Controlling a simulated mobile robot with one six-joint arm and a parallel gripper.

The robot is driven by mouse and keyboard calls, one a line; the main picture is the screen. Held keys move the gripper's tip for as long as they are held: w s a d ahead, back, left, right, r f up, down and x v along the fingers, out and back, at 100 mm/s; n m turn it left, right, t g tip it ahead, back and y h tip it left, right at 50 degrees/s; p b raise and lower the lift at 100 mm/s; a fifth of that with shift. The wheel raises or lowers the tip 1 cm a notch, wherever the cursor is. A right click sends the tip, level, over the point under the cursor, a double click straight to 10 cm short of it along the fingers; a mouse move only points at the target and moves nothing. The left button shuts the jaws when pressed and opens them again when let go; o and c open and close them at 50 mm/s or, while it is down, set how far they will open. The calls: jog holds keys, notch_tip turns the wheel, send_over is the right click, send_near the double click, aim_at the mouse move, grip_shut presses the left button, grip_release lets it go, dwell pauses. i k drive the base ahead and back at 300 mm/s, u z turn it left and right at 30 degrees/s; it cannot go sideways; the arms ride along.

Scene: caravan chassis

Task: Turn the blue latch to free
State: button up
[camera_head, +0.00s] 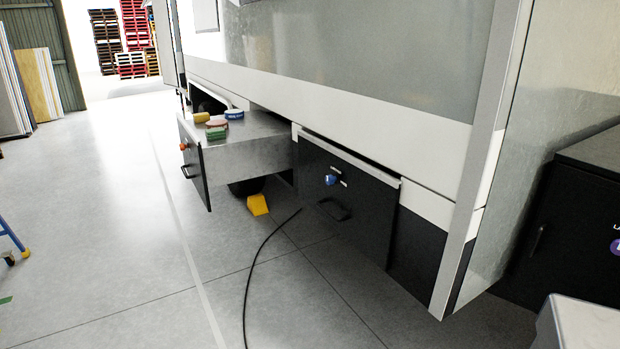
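The blue latch (330,180) is a small blue knob on the upper part of a dark front panel (365,215) low on the caravan's side. Small pale markings show beside the latch, too small to read. A dark bar handle (334,209) sits below the latch on the same panel. The panel looks shut, with a pale edge along its top. My gripper is not in view, and nothing touches the latch.
Left of the panel, an open drawer (240,155) juts out with several small items on top and an orange knob (183,147) on its front. A yellow wedge (257,204) and a black cable (250,275) lie on the floor. A black cabinet (570,215) stands right. Floor at left is mostly clear.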

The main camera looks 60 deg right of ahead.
aim_at(331, 180)
jog(key=z, duration=0.2)
jog(key=i, duration=1.25)
jog(key=z, duration=0.35)
